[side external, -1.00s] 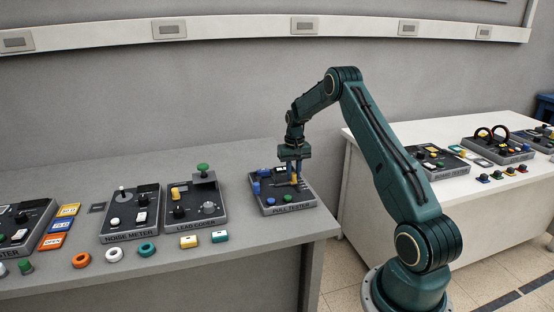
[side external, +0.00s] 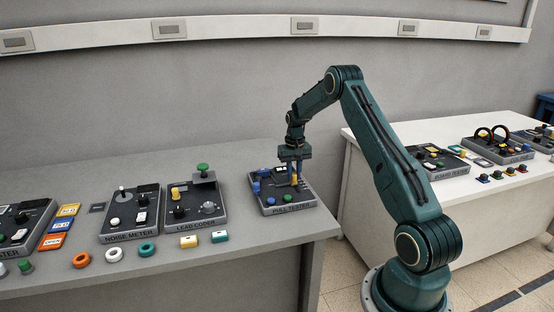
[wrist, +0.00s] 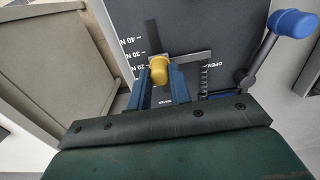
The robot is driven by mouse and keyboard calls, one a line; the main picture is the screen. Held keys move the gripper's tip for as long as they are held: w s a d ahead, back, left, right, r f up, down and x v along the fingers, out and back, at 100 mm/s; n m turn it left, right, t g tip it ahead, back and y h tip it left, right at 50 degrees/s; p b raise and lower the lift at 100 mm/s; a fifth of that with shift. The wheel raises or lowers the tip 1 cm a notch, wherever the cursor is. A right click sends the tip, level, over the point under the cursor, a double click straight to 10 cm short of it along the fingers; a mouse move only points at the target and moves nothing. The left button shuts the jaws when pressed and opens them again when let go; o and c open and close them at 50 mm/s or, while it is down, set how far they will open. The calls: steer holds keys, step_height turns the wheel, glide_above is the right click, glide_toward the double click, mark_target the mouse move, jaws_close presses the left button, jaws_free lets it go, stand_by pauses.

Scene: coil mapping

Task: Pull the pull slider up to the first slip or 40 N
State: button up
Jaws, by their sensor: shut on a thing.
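The pull slider is a yellow knob (wrist: 159,72) on the dark pull tester (side external: 270,207). My gripper (wrist: 160,84) is shut on the knob, with its blue fingers on either side of it. In the wrist view the knob sits beside the scale, around the 20 N and 30 N labels; the exact reading is hard to tell. A dark slot runs past the knob toward the 40 N label. In the side view my gripper (side external: 295,176) points down over the tester and partly hides the knob.
A blue-handled lever (wrist: 291,23) stands right of the slider near an OPEN label. The lead coder (side external: 196,209) and noise meter (side external: 130,215) stand left on the grey bench. Loose coloured blocks and rings lie along its front.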

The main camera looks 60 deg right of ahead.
mark_target(294, 174)
steer(key=o, duration=0.8)
steer(key=shift+c, duration=0.2)
steer(key=shift+r, duration=0.15)
steer(key=shift+r, duration=3.4)
